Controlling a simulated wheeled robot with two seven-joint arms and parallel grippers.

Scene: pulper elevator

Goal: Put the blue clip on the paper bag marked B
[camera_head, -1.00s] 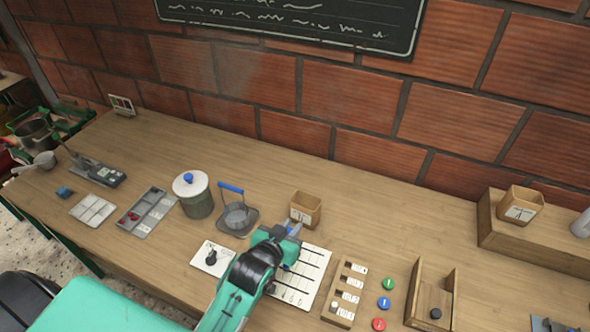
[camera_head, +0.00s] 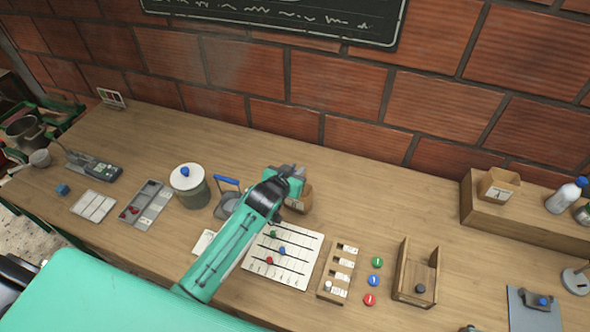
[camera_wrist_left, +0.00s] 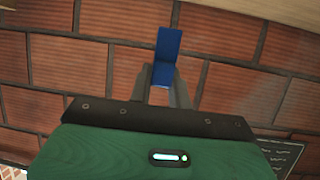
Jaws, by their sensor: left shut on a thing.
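My left gripper (camera_head: 298,172) is raised over the middle of the table, in front of a brown paper bag. In the left wrist view the left gripper (camera_wrist_left: 162,72) is shut on the blue clip (camera_wrist_left: 168,46), which sticks up between its fingers. I cannot make out the clip in the head view. The brown paper bag (camera_head: 303,202) stands on the table, its upper part hidden behind the gripper and its mark not readable. Another brown paper bag (camera_head: 497,185), with a white label, stands on the wooden shelf at the right; its letter is too small to read. My right gripper is not in view.
A white lined board (camera_head: 300,238) with coloured pieces lies in front of the nearer bag. A lidded pot (camera_head: 190,190) and a blue-handled stand (camera_head: 228,197) are left of it. A wooden rack (camera_head: 337,273) and open wooden box (camera_head: 415,283) are right. Table between bag and shelf is clear.

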